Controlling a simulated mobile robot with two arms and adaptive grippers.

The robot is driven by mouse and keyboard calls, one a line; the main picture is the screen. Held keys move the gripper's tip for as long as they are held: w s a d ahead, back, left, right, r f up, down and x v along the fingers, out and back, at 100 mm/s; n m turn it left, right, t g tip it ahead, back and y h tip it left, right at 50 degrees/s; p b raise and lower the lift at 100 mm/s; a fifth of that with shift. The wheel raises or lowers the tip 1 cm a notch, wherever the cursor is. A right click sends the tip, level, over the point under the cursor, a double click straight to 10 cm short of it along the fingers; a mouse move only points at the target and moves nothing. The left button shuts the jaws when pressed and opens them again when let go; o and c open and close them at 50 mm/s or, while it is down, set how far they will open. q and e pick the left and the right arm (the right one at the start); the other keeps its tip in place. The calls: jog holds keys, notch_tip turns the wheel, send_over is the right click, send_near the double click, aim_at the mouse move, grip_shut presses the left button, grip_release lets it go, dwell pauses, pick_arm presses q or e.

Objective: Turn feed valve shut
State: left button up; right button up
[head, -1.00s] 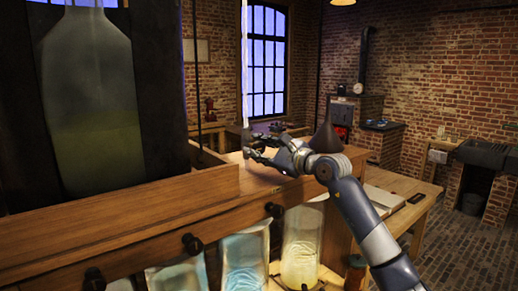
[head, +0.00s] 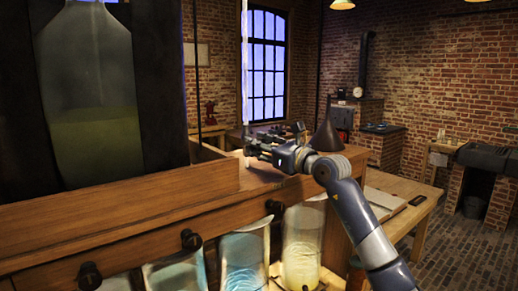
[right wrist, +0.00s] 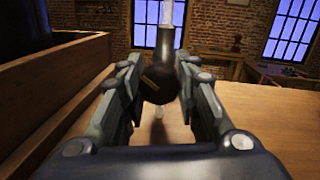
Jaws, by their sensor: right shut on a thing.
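A dark round knob (right wrist: 158,80) with a pale brass-coloured mark, apparently the feed valve's handle, sits between the fingers of my right gripper (right wrist: 160,92) in the right wrist view. A clear glass tube (right wrist: 168,30) rises behind and above it. In the head view the thin upright tube (head: 245,65) comes down to my right gripper (head: 256,150), which is shut at the far end of the wooden bench top. The gripper mostly hides the knob there. My left gripper is out of view.
A large glass bottle (head: 90,90) with greenish liquid stands in a dark frame at the left. Dark knobs (head: 191,240) line the bench front, above glass jars (head: 302,245) with pale liquids. A dark cone (head: 327,134) stands behind my right wrist. The bench top (right wrist: 230,125) is bare right of the gripper.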

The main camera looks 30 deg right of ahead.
jog(key=m, duration=0.6)
jog(key=shift+h, duration=0.3)
jog(key=m, duration=0.2)
jog(key=m+p, duration=0.1)
jog(key=m, duration=0.2)
jog(key=shift+t+h, duration=0.3)
jog(key=shift+h, duration=0.1)
jog(key=shift+m, duration=0.4)
jog(key=o, duration=1.1)
jog(key=shift+s, duration=0.1)
jog(key=s+f, duration=0.1)
jog(key=s, duration=1)
jog(key=shift+s+d+f, duration=0.15)
jog(key=shift+s+d, duration=0.2)
jog(key=shift+d, duration=0.1)
jog(key=shift+f, duration=0.1)
